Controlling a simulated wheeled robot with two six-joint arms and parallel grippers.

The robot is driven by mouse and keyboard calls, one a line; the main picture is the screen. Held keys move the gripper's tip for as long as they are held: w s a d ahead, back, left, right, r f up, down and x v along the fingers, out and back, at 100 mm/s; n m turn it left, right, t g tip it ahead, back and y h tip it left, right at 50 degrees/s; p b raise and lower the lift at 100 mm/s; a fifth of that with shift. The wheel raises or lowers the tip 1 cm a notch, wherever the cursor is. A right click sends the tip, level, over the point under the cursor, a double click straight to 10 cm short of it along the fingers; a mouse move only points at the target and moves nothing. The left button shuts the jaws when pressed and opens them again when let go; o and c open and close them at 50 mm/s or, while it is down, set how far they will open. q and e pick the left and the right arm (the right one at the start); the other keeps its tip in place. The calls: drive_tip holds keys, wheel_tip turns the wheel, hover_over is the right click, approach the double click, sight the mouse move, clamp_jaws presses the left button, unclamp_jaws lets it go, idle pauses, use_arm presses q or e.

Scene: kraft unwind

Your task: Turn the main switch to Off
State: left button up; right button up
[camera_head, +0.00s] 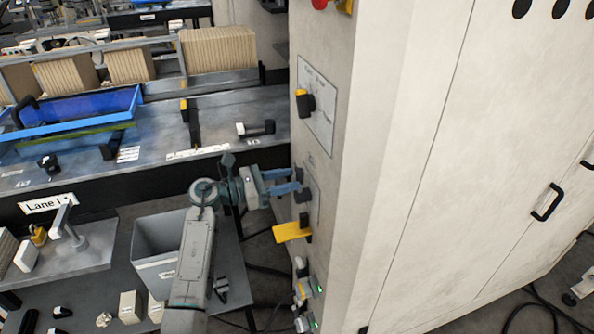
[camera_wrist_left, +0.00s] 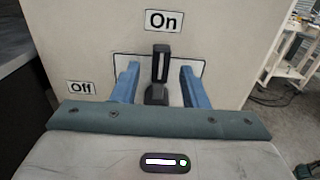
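The main switch (camera_wrist_left: 161,64) shows in the left wrist view as a black handle standing upright on a white plate, pointing toward the "On" label (camera_wrist_left: 164,21). The "Off" label (camera_wrist_left: 81,88) is to its lower left. My left gripper (camera_wrist_left: 161,78) is open, with one blue finger on each side of the handle and a visible gap on both sides. In the head view my left gripper (camera_head: 286,182) reaches the side of the pale cabinet, its fingertips close to a small dark part there. How deep the fingers reach around the handle cannot be told. My right gripper is not in view.
The pale cabinet (camera_head: 400,150) fills the right. On its narrow side, a black and yellow knob (camera_head: 304,103) sits above my gripper and a yellow handle (camera_head: 290,232) sticks out just below.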

sight(296, 178)
use_arm(q)
drive_tip(key=x, duration=0.2)
drive_tip(key=shift+w+d+r+p, duration=0.1)
drive_tip(key=shift+d+r+p, duration=0.05)
drive_tip(key=shift+d+p, duration=0.25)
drive_tip(key=shift+d, duration=0.1)
drive_tip(key=shift+w, duration=0.1)
drive_tip(key=shift+c, duration=0.2)
clamp_jaws()
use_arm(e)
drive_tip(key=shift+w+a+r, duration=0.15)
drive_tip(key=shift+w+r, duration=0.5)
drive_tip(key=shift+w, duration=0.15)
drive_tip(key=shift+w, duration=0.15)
